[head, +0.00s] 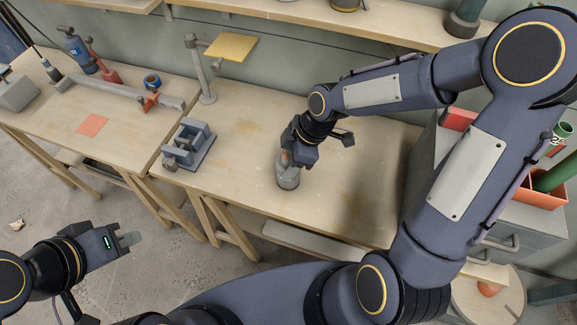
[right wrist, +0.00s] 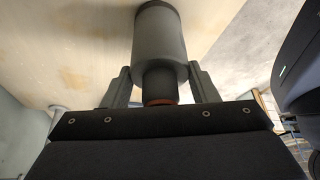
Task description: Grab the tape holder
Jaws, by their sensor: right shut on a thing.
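My right gripper (head: 287,158) is over the wooden bench, shut on a grey, bottle-shaped cylinder (head: 289,178). The cylinder also shows in the right wrist view (right wrist: 160,48), with its narrow neck between the two fingers and an orange-brown ring by the palm. Its base is at the bench top; I cannot tell whether it touches. I cannot tell for sure which thing is the tape holder. A small blue ring like a tape roll (head: 152,81) sits on the left bench, away from both grippers. My left gripper (head: 130,239) is empty over the floor, its finger gap unclear.
A grey clamp-like block (head: 189,146) stands on the bench left of my right gripper. A post with a yellow plate (head: 231,46) stands behind. A grey bar (head: 120,93) and orange square (head: 92,125) lie on the left bench. Bench top right of the gripper is clear.

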